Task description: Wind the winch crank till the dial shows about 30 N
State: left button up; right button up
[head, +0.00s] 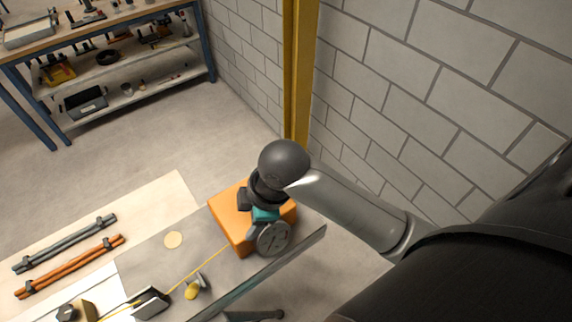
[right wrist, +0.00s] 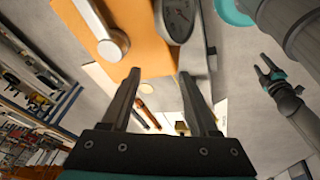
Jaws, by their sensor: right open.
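The winch is an orange box (head: 232,216) on the table in the head view, with a grey round dial (head: 272,238) at its front. The dial also shows in the right wrist view (right wrist: 177,18); its reading is too small to tell. A silver crank with a rounded knob (right wrist: 113,46) lies over the orange face in the right wrist view. My right gripper (head: 263,212) is over the box, its fingers hidden in the head view. In its wrist view the fingers (right wrist: 160,75) are apart and empty, with the knob beyond the left finger. My left gripper (right wrist: 266,68) shows small there, fingers apart.
A yellow line (head: 205,264) runs from the winch to a dark block (head: 150,302), past a small yellow piece (head: 192,291). Grey rods (head: 65,243) and orange rods (head: 70,265) lie at left. A brick wall (head: 430,80) and yellow post (head: 299,70) stand behind.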

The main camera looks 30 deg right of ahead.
jog(key=w+d+r+n+g+h, duration=0.1)
jog(key=w+d+r+n, duration=0.1)
jog(key=d+r+n, duration=0.2)
jog(key=w+d+r+n, duration=0.3)
jog(key=d+r+n, duration=0.1)
jog(key=r, duration=0.1)
jog(key=w+d+r+n+g+h, duration=0.1)
jog(key=w+d+r+n, duration=0.1)
jog(key=d+r+n, duration=0.2)
jog(key=shift+w+d+r+g+h+p, duration=0.15)
jog(key=shift+d+r+g+h+p, duration=0.1)
jog(key=shift+r+g+h+p, duration=0.05)
jog(key=shift+n, duration=0.3)
jog(key=f, duration=1.4)
jog(key=shift+d+f, duration=0.25)
jog(key=shift+d, duration=0.1)
grip_shut()
